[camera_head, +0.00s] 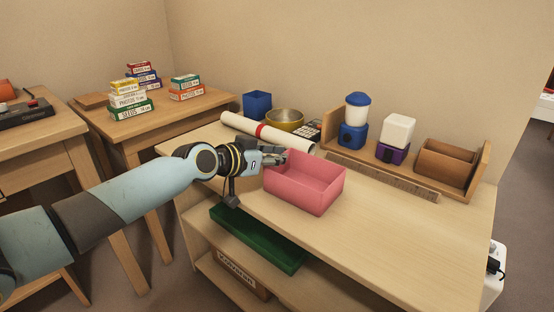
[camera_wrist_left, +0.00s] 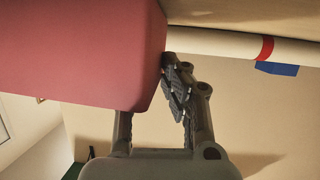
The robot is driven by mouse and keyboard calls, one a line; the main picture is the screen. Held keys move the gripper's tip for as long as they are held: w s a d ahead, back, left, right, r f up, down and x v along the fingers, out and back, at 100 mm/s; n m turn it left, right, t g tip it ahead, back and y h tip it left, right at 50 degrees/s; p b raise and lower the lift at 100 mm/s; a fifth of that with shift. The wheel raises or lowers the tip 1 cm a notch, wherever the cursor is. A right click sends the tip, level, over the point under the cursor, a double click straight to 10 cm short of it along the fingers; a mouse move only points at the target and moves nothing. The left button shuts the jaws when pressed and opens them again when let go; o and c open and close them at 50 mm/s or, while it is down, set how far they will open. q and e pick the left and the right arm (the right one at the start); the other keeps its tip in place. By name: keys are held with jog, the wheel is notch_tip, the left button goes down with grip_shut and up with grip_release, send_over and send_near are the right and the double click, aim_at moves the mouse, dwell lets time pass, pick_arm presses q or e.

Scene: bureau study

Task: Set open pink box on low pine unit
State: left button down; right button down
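The open pink box (camera_head: 305,184) is over the top of the low pine unit (camera_head: 385,232), near its front edge. It is upright and looks empty; I cannot tell whether its base touches the top. My left gripper (camera_head: 277,158) is at the box's back left corner, at rim height. In the left wrist view the pink box (camera_wrist_left: 80,45) fills the upper left. There my left gripper (camera_wrist_left: 157,62) has one finger against the box's edge and the other partly hidden behind its wall; it looks shut on that wall. My right gripper is out of view.
Behind the box are a rolled paper (camera_head: 266,133), a gold bowl (camera_head: 285,120) and a blue cup (camera_head: 257,105). A green tray (camera_head: 258,240) is on the shelf below. The front right top is clear.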

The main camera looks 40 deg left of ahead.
pick_arm(q)
jog(key=c, duration=1.5)
grip_release()
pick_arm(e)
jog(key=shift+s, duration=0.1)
